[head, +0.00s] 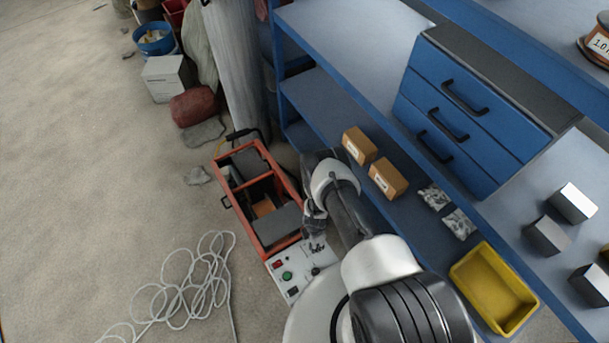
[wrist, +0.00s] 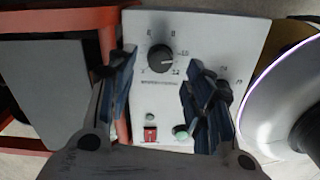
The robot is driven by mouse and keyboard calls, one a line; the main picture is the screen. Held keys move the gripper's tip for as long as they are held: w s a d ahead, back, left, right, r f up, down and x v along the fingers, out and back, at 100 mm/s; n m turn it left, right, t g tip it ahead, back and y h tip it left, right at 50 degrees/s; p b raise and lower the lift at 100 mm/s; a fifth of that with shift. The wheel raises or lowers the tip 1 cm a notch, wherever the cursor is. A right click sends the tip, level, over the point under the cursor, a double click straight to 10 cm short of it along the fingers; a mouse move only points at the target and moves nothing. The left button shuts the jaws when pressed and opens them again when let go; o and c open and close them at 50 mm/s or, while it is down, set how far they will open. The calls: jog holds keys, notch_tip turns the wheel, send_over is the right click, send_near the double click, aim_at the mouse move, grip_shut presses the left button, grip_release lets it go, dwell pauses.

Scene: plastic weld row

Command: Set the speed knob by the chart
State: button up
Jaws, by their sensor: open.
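The white control panel (wrist: 203,38) faces me in the wrist view, with printed numbers around a round black speed knob (wrist: 161,58). A pale line on the knob points right, near the 10 or just below it; I cannot read it exactly. My gripper (wrist: 160,76) is open, its fingers to the left and right of the knob and apart from it. In the head view, the panel (head: 294,286) is at the front end of an orange machine (head: 232,205), and my arm hides part of it. I see no chart in either view.
Below the knob are a red switch (wrist: 150,134) and a green button (wrist: 182,132), close to the right finger. A blue shelf unit (head: 300,92) stands right of my arm. A white cable (head: 180,285) lies coiled on the floor. A spool (head: 598,42) shows a number label.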

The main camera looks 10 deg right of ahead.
notch_tip(320, 180, up, 14)
jog(key=f+p, duration=0.1)
jog(key=p, duration=1.2)
jog(key=w+r+m+b, duration=0.3)
jog(key=w+r+b, duration=0.1)
jog(key=w+r, duration=0.8)
jog(key=shift+a+r+t, duration=0.35)
jog(key=shift+r+t, duration=0.05)
jog(key=shift+r, duration=0.6)
jog(key=shift+w, duration=0.1)
